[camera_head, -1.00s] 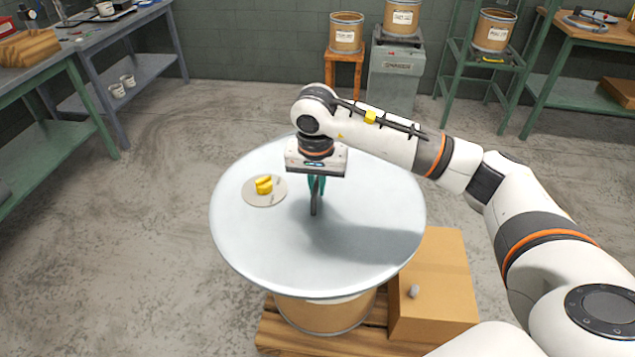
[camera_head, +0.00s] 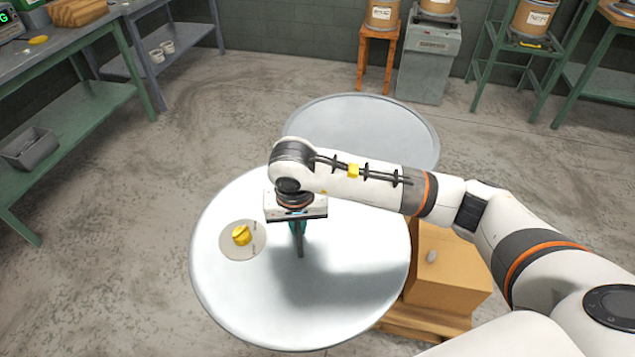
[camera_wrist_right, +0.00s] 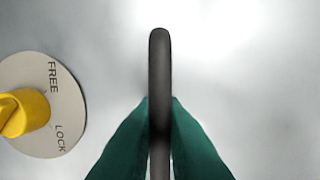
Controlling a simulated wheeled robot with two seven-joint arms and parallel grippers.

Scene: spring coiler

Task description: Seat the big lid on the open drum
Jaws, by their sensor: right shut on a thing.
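The big lid (camera_head: 350,290) is a wide pale grey disc in the middle of the head view. It has a dark upright handle (camera_wrist_right: 159,70) and a round plate (camera_head: 235,253) with a yellow knob (camera_head: 241,235); the wrist view reads FREE and LOCK beside the knob (camera_wrist_right: 25,112). My right gripper (camera_head: 299,237) is shut on the handle, green fingers on both sides. Behind the lid, partly covered by it and my arm, is another grey round surface (camera_head: 365,115) with a raised rim. I cannot tell what it belongs to. The open drum's body is hidden. My left gripper is not in view.
Several drums stand on supports along the back wall. Green workbenches (camera_head: 85,90) line the left. The floor at left is clear.

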